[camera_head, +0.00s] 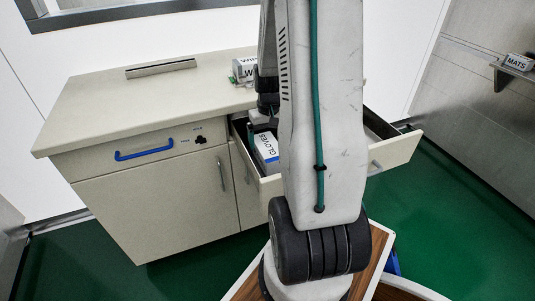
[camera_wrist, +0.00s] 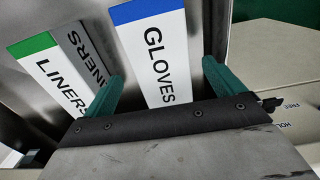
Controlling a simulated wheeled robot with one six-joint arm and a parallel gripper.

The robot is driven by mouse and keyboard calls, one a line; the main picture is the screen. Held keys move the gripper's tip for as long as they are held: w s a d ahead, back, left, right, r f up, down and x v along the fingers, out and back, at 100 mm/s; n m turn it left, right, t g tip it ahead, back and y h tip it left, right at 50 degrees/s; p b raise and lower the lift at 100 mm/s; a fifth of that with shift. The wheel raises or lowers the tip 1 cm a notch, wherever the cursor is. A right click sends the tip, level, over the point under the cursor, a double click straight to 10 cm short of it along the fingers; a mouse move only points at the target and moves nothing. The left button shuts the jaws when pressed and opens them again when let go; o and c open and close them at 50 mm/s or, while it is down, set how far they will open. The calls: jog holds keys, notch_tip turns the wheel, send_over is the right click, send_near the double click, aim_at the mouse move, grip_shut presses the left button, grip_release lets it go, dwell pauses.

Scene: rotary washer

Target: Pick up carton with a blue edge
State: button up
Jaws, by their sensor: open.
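The white carton with a blue edge, lettered GLOVES (camera_wrist: 153,60), stands in the open drawer (camera_head: 402,149). It also shows in the head view (camera_head: 266,148), partly hidden by my arm. In the wrist view my gripper (camera_wrist: 163,69) is open, with one teal finger to each side of the GLOVES carton. I see no finger clearly pressed on it. The carton's lower end is hidden behind the gripper's body. In the head view my arm hides most of the gripper.
A white carton with a green edge, lettered LINERS (camera_wrist: 42,72), is left of the GLOVES carton in the drawer. A worktop (camera_head: 105,102) lies above the drawer, with a box lettered WH (camera_head: 244,68) on it. A MATS box (camera_head: 518,62) sits on a right wall shelf.

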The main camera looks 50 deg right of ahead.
aim_at(268, 154)
notch_tip(268, 154, down, 7)
jog(key=shift+s+a+r, duration=0.1)
jog(key=shift+a, duration=0.05)
jog(key=c, duration=1.2)
